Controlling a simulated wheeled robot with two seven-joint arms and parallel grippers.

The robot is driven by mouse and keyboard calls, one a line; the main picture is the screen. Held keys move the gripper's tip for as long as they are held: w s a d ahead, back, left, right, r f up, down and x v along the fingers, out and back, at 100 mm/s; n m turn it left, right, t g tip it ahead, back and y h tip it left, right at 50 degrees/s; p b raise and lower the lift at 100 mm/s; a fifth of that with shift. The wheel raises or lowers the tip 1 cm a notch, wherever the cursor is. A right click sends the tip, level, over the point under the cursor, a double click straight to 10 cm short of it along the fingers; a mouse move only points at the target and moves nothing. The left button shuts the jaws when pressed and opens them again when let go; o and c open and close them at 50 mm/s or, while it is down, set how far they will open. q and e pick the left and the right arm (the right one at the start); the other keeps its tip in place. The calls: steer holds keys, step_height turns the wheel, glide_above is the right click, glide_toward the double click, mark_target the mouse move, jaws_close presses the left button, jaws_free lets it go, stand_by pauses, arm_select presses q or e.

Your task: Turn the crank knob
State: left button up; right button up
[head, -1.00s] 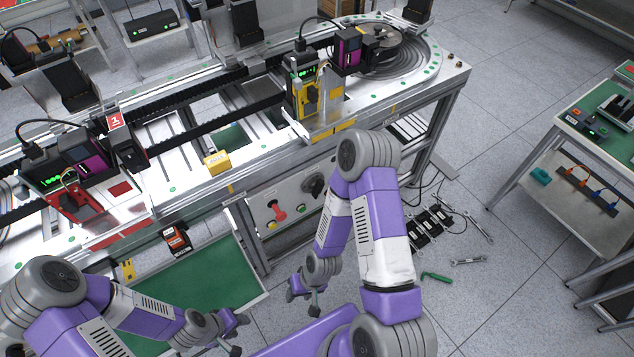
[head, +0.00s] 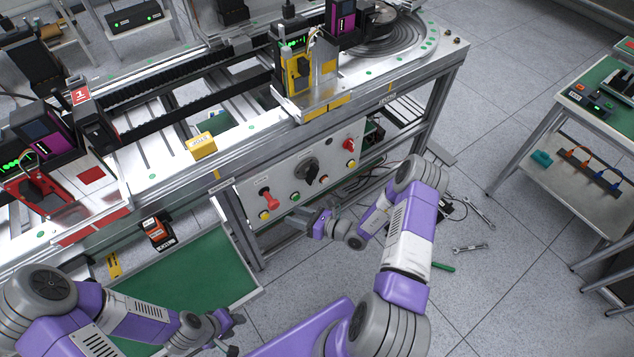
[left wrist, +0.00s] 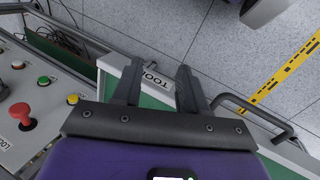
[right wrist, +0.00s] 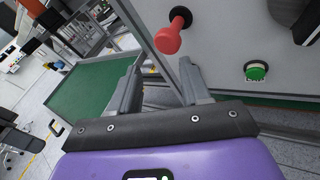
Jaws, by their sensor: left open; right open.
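A grey control panel (head: 330,152) under the machine bench carries a red knob (head: 267,198) on a black base and a black rotary knob (head: 306,169). I cannot tell for certain which is the crank knob. The red knob sticks out toward the camera in the right wrist view (right wrist: 168,38), just beyond my fingertips. My right gripper (head: 310,218) is open and empty, in front of the panel's lower part, apart from the knobs. My left gripper (head: 232,331) is open and empty, low in front of the green tray. The red knob also shows in the left wrist view (left wrist: 20,113).
Green (right wrist: 256,71), yellow and red buttons surround the knobs. A green-bottomed tray (head: 195,285) lies left of the panel. The bench edge overhangs the panel. Wrenches (head: 478,210) and cables lie on the floor at right.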

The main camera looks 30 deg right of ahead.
mark_target(316, 175)
steer(key=w+d+m+t+h+b, duration=0.1)
steer(key=w+d+m+t+h, duration=0.2)
steer(key=d+m+t+h, duration=0.75)
steer(key=w+d+n+g, duration=0.1)
steer(key=w+g, duration=0.1)
steer(key=w+d+n+g+y+b, duration=0.1)
steer(key=w, duration=0.2)
steer(key=w+d+n+g+y, duration=0.1)
steer(key=w+g, duration=0.1)
steer(key=shift+w+f+n+g+y+b, duration=0.15)
steer(key=shift+f+n+g+y+b, duration=0.1)
steer(key=shift+n+g+b, duration=0.15)
jaws_close()
